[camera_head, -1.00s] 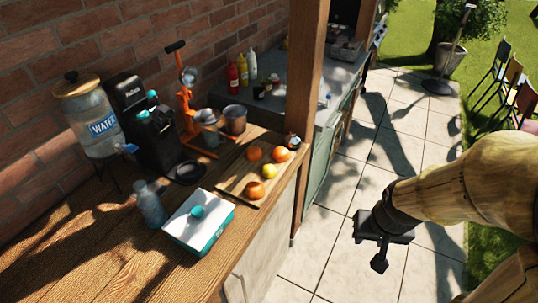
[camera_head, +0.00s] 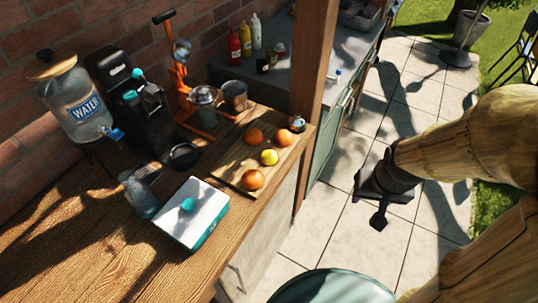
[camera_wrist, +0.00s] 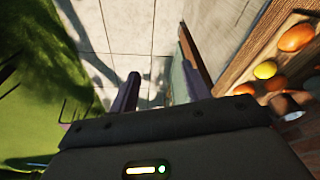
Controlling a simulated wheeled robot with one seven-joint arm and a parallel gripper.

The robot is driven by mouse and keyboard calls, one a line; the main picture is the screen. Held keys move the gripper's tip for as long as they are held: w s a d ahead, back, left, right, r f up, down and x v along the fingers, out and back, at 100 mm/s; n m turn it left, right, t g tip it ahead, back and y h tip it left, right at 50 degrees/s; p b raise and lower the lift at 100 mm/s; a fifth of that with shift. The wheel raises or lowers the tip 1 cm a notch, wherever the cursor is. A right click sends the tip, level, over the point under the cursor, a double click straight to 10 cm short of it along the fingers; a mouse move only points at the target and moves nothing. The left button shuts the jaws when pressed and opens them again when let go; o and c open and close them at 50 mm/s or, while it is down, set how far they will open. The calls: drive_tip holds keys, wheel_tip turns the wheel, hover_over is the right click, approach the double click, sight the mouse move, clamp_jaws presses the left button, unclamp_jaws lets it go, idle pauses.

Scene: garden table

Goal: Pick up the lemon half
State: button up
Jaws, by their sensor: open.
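A small yellow round fruit, which looks like the lemon half (camera_head: 269,157), lies on a wooden cutting board (camera_head: 229,176) among several orange fruits. It also shows in the wrist view (camera_wrist: 265,70) at the right. I cannot tell from here whether it is cut. My gripper (camera_head: 381,207) hangs over the paved floor, well to the right of the counter and apart from the fruit. In the wrist view its two fingers (camera_wrist: 150,92) are spread with only paving between them. It is open and empty.
A white and teal box (camera_head: 190,213) and a glass bottle (camera_head: 139,195) stand left of the board. An orange juicer (camera_head: 181,80) stands behind. A wooden post (camera_head: 315,80) rises at the counter's right end. A round green top (camera_head: 332,287) shows at the bottom.

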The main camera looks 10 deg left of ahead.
drive_tip(key=o, duration=0.4)
drive_tip(key=shift+w+d+f, duration=0.1)
drive_tip(key=shift+w+f, duration=0.05)
drive_tip(key=shift+w, duration=0.1)
drive_tip(key=shift+c, duration=0.2)
drive_tip(key=shift+o, duration=0.7)
drive_tip(key=w+d+f+n+t, duration=0.1)
drive_tip(key=w+f+n+t, duration=0.1)
drive_tip(key=w, duration=0.5)
wheel_tip(320, 180, down, 2)
drive_tip(key=shift+d+f+n+t, duration=0.1)
drive_tip(key=shift+d+n+t, duration=0.2)
drive_tip(key=shift+n, duration=0.5)
drive_tip(key=w+a+f+n+t+y, duration=0.3)
drive_tip(key=w+a+f+n+y, duration=0.1)
drive_tip(key=a+f+n+y, duration=0.35)
drive_tip(key=s+a+r+y, duration=0.2)
drive_tip(key=s+a+y, duration=0.1)
drive_tip(key=y, duration=0.3)
drive_tip(key=shift+s+a+n, duration=0.25)
drive_tip(key=shift+a+n, duration=0.2)
drive_tip(key=shift+a, duration=0.35)
drive_tip(key=shift+r, duration=0.1)
